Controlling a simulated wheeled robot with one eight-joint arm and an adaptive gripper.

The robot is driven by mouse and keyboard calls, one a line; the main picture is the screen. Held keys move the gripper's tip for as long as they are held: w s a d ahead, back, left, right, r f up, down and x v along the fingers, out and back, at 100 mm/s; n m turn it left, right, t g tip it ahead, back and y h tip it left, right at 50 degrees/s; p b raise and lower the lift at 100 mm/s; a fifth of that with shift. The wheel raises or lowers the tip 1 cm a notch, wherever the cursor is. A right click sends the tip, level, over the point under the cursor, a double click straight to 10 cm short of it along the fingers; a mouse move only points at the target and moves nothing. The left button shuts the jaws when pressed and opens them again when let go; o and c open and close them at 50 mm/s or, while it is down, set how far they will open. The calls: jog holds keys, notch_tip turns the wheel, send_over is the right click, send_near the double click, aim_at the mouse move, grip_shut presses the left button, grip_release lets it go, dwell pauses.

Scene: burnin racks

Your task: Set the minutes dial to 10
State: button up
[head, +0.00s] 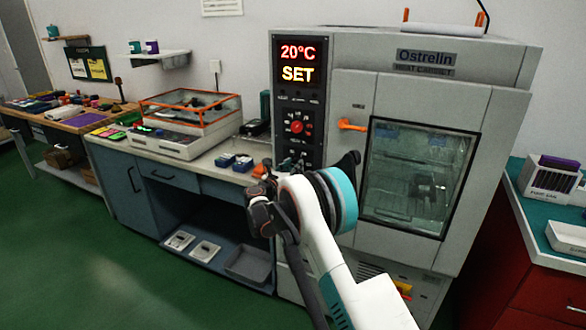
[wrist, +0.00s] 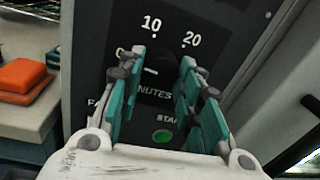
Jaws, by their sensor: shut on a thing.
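The black minutes dial (wrist: 160,68) is on the oven's dark control panel (wrist: 90,85), with labels 0, 10 and 20 around its upper side. A short pale mark shows on the dial's left part; I cannot tell exactly which value it points to. My gripper (wrist: 163,62) is shut on the dial, its teal-padded fingers on the left and right of it. The left fingers partly cover the 0 and the lettering "MINUTES" below. In the head view my arm hides the dial and the fingertips.
A green START button (wrist: 163,136) lies just below the dial, between my fingers. A red knob (head: 296,127) and a lit display (head: 298,63) reading 20°C SET are higher up. The oven door's orange handle (head: 352,125) is to the right. Orange items (wrist: 22,78) lie on the left bench.

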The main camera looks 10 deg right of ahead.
jog(key=m+y+p, duration=0.1)
jog(key=m, duration=0.9)
jog(key=shift+r, duration=0.1)
jog(key=shift+m, duration=0.4)
dwell(0.3)
jog(key=o, duration=1.1)
jog(key=shift+c, duration=0.2)
jog(key=shift+a, duration=0.1)
jog(key=v, duration=1.1)
jog(key=shift+s+a, duration=0.25)
jog(key=shift+s, duration=0.05)
jog(key=shift+r, duration=0.1)
